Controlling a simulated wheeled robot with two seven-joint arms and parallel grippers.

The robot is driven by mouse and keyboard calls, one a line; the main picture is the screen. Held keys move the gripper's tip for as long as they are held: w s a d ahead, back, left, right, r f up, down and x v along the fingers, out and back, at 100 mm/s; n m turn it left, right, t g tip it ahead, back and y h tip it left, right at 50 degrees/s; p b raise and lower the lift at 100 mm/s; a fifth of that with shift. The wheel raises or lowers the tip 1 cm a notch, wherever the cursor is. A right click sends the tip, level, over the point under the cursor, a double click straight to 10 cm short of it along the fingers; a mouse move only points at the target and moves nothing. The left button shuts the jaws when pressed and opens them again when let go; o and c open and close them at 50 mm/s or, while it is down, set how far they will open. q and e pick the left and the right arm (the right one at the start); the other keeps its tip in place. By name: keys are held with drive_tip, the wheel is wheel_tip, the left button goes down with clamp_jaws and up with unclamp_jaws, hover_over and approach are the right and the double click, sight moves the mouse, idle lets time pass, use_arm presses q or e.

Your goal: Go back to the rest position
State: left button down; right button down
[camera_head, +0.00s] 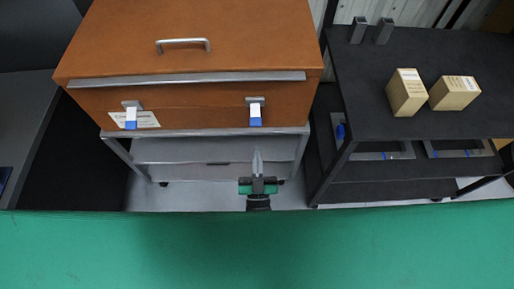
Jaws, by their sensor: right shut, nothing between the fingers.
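My right gripper (257,163) shows at the lower middle, just above the edge of a green surface. Its fingers are together, point away from me and hold nothing. It is in front of the metal stand below the brown case (190,55) and appears apart from both. The case is closed, with a handle (183,44) on its lid and two blue-tipped latches (255,115) on its front. My left gripper is not in view.
The green surface (250,250) fills the foreground. A black shelf unit (440,70) at the right bears two cardboard boxes (406,92) and two small metal pieces. The metal stand (215,150) carries the case. A dark cabinet stands at the left. Some floor shows between them.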

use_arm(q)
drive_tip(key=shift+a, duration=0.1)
